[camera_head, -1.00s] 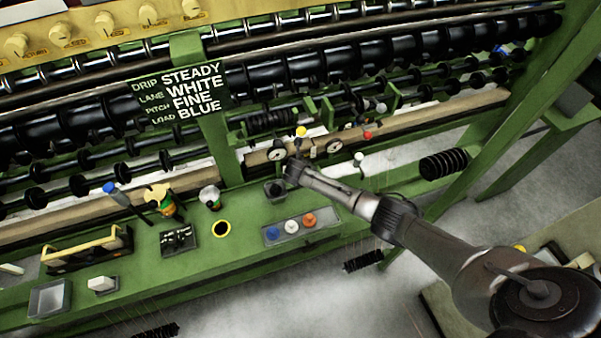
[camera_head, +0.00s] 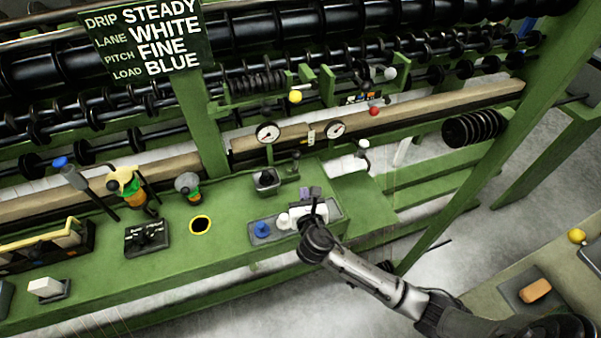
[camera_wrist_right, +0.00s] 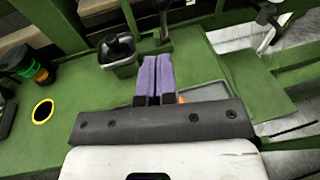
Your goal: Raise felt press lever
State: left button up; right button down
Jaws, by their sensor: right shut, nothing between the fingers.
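Several levers with ball knobs stand on the green machine, and I cannot tell which is the felt press lever. They have a yellow knob (camera_head: 295,97), a red knob (camera_head: 374,111), a white knob (camera_head: 363,144) and a grey knob (camera_head: 390,73). A short dark lever (camera_head: 295,160) stands behind my right gripper and also shows in the right wrist view (camera_wrist_right: 163,18). My right gripper (camera_head: 310,193) is shut and empty above the puck tray. Its purple fingertips (camera_wrist_right: 156,60) lie together in the wrist view, apart from the dark lever. My left gripper is out of view.
The tray (camera_head: 262,240) holds a blue puck (camera_head: 262,229) and a white one (camera_head: 283,220); an orange one (camera_wrist_right: 183,99) is mostly hidden. Left are a yellow-rimmed hole (camera_head: 200,225) and a blue-handled tool (camera_head: 61,162).

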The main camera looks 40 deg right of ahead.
aim_at(297, 159)
jog(key=b+x, duration=0.3)
jog(key=x, duration=0.9)
jog(key=shift+d+r, duration=0.1)
jog(key=shift+r, duration=0.05)
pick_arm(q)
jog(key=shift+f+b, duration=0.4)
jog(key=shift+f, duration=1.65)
pick_arm(e)
jog(key=shift+x, duration=0.9)
